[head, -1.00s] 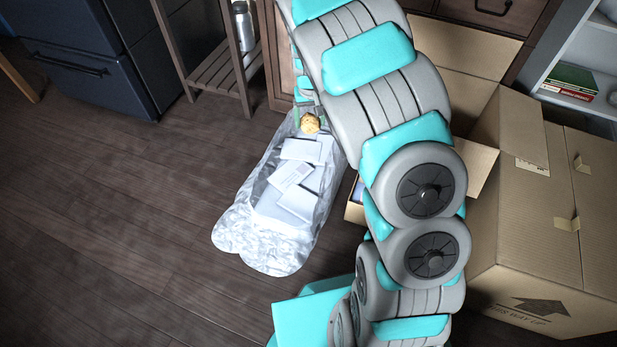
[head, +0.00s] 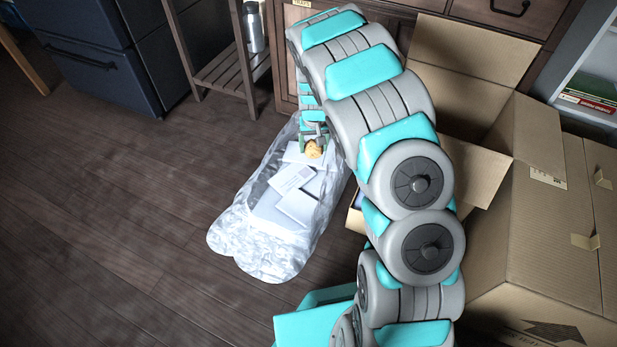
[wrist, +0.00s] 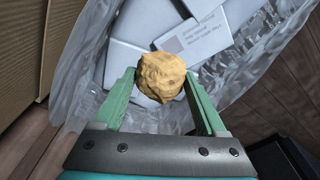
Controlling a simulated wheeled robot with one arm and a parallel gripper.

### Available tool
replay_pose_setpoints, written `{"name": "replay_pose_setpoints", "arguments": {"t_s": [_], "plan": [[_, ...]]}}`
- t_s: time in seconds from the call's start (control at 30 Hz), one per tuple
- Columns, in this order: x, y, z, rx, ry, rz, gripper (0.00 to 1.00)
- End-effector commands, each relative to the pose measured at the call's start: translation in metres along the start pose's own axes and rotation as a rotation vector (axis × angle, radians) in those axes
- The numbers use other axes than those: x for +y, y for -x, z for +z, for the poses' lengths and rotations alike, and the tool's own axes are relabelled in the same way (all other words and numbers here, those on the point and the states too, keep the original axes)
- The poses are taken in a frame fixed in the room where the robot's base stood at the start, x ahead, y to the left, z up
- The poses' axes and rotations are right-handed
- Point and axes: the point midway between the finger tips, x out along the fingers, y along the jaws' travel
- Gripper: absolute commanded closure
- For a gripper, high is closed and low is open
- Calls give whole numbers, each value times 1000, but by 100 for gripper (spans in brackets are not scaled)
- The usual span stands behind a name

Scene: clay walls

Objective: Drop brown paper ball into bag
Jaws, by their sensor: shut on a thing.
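The brown paper ball (head: 314,149) is a crumpled tan lump. It also shows in the wrist view (wrist: 161,77), where my gripper (wrist: 162,84) is shut on it with one green finger on each side. In the head view my gripper (head: 314,133) is over the far end of the bag. The bag (head: 240,235) is clear, crinkled plastic lying on the floor with white envelopes or papers inside. In the wrist view the bag (wrist: 270,82) spreads around and beneath the ball. The height of the ball above the papers is hard to tell.
A large open cardboard box (head: 560,230) stands to the right, with flaps spread. A wooden slatted rack (head: 228,68) and a dark blue cabinet (head: 105,60) are behind. A wooden drawer unit (head: 470,14) stands at the back. The wooden floor (head: 110,220) at left is clear.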

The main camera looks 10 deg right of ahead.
Motion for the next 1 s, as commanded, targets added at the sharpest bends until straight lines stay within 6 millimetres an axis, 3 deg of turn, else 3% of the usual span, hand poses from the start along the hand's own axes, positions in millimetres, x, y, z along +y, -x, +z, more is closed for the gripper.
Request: {"name": "replay_pose_setpoints", "arguments": {"t_s": [0.37,0.4,0.6,1.0], "plan": [[0,-8,1,1,0,0,77],[0,-8,1,1,0,0,22],[0,-8,1,0,0,0,0],[0,0,0,2,0,0,0]]}}
